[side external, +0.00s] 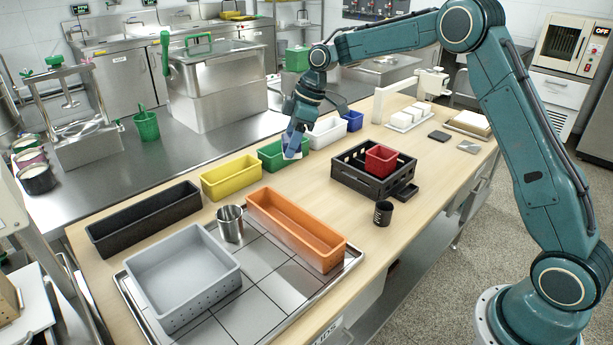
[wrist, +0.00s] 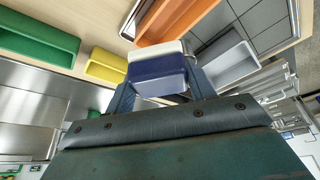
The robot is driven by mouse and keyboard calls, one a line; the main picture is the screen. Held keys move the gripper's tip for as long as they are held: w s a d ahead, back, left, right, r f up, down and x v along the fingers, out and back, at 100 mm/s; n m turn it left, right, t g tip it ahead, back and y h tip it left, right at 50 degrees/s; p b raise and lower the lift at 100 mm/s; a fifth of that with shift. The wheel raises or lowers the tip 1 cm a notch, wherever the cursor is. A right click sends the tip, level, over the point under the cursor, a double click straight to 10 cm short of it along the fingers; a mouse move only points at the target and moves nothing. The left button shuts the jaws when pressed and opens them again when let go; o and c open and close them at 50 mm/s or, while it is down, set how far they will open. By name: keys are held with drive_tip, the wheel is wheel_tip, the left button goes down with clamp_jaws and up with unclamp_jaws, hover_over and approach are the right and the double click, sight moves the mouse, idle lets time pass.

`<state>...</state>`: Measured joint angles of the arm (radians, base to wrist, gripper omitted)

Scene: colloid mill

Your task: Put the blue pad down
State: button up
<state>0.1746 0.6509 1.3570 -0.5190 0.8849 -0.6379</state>
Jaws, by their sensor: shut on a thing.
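The blue pad (wrist: 158,68), with a white layer along one edge, is between the fingers of my gripper (wrist: 160,88) in the wrist view. In the side view my gripper (side external: 293,146) points down beside the right end of the green bin (side external: 273,157). It is shut on the pad. A small pale part of the pad shows at the fingertips there. I cannot tell from the side view whether the pad touches the bin or the table.
A yellow bin (side external: 231,178), a white bin (side external: 327,133) and a blue bin (side external: 352,121) line the table's back edge. A black crate (side external: 345,180) holds a red bin (side external: 381,159). An orange bin (side external: 300,232) lies in front. Bare wood (side external: 320,190) lies left of the crate.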

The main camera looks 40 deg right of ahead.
drive_tip(key=w+d+m+t+h, duration=0.1)
drive_tip(key=w+d+m, duration=0.2)
drive_tip(key=d, duration=0.5)
drive_tip(key=w+d+m+t, duration=0.1)
drive_tip(key=w+d+m, duration=0.15)
drive_tip(key=d, duration=0.55)
drive_tip(key=shift+g+h, duration=0.3)
wheel_tip(320, 180, down, 16)
drive_tip(key=shift+a, duration=0.1)
drive_tip(key=shift+f, duration=2.1)
drive_tip(key=shift+f, duration=0.1)
drive_tip(key=o, duration=0.6)
drive_tip(key=shift+c, duration=0.2)
drive_tip(key=shift+o, duration=0.7)
